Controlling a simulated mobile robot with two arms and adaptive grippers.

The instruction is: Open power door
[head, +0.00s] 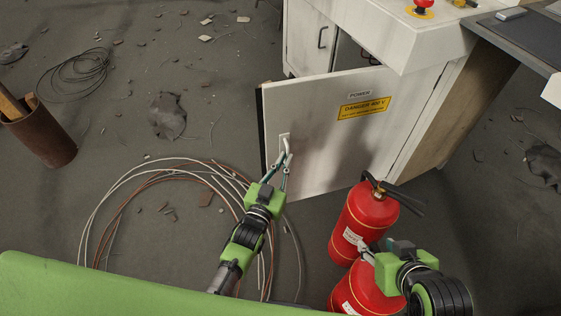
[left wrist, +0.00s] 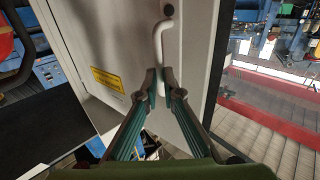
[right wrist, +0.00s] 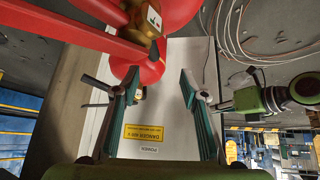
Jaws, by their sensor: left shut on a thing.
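The white power door (head: 320,115) has a "POWER" label and a yellow "DANGER 400 V" sign (head: 363,107). It stands ajar, its left edge swung out from the cabinet (head: 425,95). Its white handle (head: 287,143) is near that left edge. My left gripper (head: 283,162) is shut on the handle; in the left wrist view its fingers (left wrist: 156,85) close around the handle's (left wrist: 158,40) lower part. My right gripper (head: 368,250) is beside the red fire extinguishers; in the right wrist view its fingers (right wrist: 160,85) are apart with nothing between them.
Two red fire extinguishers (head: 362,222) stand on the floor in front of the door's right part. Coiled cables (head: 150,165) lie on the floor to the left of the door. A rusty bin (head: 45,140) is at the far left. Small debris is scattered on the floor.

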